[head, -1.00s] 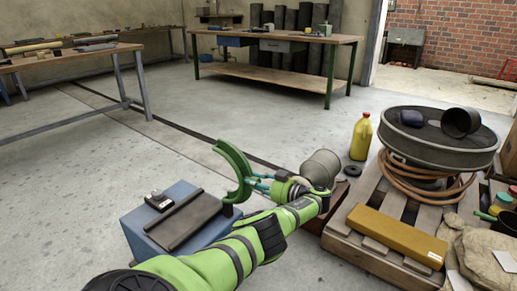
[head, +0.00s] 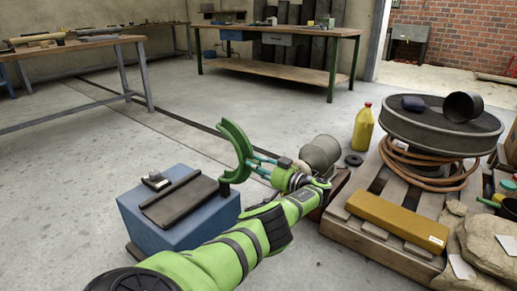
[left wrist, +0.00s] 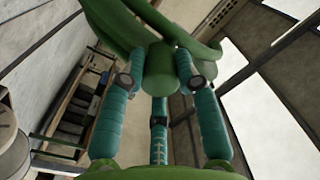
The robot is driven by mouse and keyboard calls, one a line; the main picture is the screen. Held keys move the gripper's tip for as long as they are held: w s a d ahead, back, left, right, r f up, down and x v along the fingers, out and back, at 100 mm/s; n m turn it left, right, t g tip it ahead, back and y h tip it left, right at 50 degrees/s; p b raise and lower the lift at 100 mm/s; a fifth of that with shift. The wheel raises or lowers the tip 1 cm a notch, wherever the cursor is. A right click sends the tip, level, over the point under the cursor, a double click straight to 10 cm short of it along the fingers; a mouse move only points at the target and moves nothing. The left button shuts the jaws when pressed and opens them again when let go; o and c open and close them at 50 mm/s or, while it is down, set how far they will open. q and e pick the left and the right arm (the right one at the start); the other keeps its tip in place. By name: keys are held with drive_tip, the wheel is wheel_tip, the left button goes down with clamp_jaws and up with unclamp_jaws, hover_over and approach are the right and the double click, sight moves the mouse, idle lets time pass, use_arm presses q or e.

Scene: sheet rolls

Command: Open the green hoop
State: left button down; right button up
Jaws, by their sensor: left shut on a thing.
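The green hoop (head: 240,147) shows in the head view as a curved C-like arc, its hollow side facing left. It stands in the air above and right of a blue box. My left gripper (head: 258,165), with teal fingers, is at the hoop's right side. In the left wrist view the fingers of the left gripper (left wrist: 160,88) are shut around a short green knob (left wrist: 160,68) of the hoop. Green curved bands of the hoop (left wrist: 118,25) spread above it and run out of the picture. The hoop's far ends are partly cut off there. My right gripper is not in view.
A wooden pallet (head: 365,230) with a yellow-brown box (head: 397,222) and a round drum (head: 440,130) is at right. A yellow jug (head: 363,128) stands behind. The middle floor is clear.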

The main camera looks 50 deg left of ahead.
use_arm(q)
drive_tip(key=shift+s+a+f, duration=0.1)
drive_tip(key=shift+s+f, duration=0.15)
drive_tip(key=shift+s, duration=0.1)
drive_tip(key=c, duration=0.9)
unclamp_jaws()
drive_tip(key=shift+a, duration=0.1)
drive_tip(key=shift+w, duration=0.1)
drive_tip(key=v, duration=1.2)
